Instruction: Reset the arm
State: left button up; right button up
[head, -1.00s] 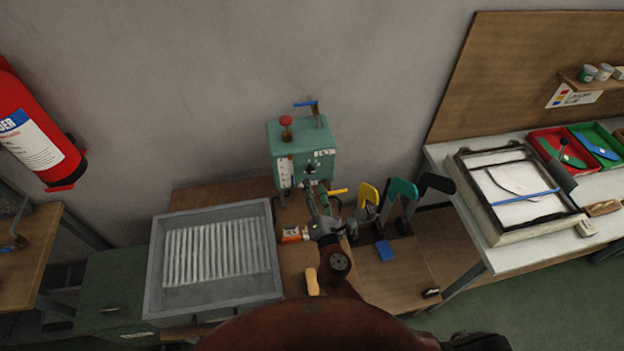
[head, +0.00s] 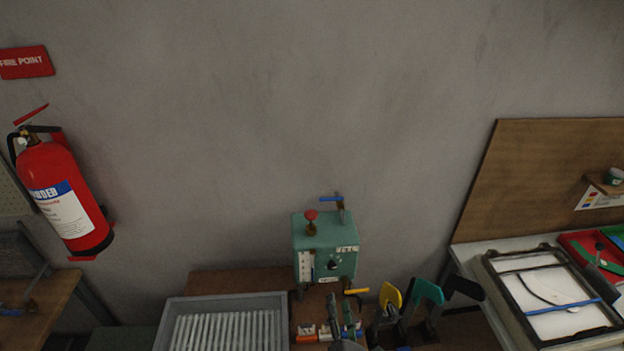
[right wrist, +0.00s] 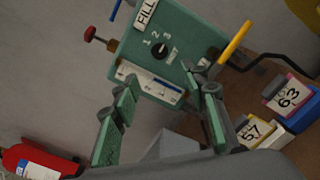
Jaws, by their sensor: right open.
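My right gripper (head: 340,306) shows low in the head view, in front of the green machine (head: 325,247). Its two green-padded fingers also fill the lower part of the right wrist view (right wrist: 160,78). They stand apart with nothing between them. The machine has a numbered dial, a red knob and a blue-handled lever, and it shows large behind the fingers in the right wrist view (right wrist: 158,48). In the head view the gripper overlaps the machine's foot; I cannot tell the exact distance.
A grey tray (head: 165,325) of pale rods stands left of the machine. Labelled blocks (right wrist: 288,98) show in the right wrist view. A screen frame (head: 490,280) lies far right. A fire extinguisher (head: 62,200) hangs left.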

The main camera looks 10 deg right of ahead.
jog(key=s+d+f+m+g+h, duration=0.2)
jog(key=d+m, duration=0.3)
jog(key=d, duration=0.2)
jog(key=s+d+f+m+g+h, duration=0.25)
jog(key=d+m, duration=0.25)
jog(key=d, duration=0.3)
jog(key=s+d+f+m+g, duration=0.3)
jog(key=s+d+f+m, duration=0.2)
jog(key=s+m, duration=0.15)
jog(key=s+d+f+m+g, duration=0.4)
jog(key=s+d+f+m, duration=0.15)
jog(key=s, duration=0.25)
jog(key=s+a+f+m+g+y, duration=0.3)
jog(key=s+m+y, duration=0.15)
jog(key=s, duration=0.45)
notch_tip(320, 180, down, 31)
jog(key=s+a+g, duration=0.1)
jog(key=s+a, duration=0.1)
jog(key=s+f+n+g+b, duration=0.1)
jog(key=s+f, duration=1.6)
jog(key=s, duration=0.2)
jog(key=shift+f, duration=0.25)
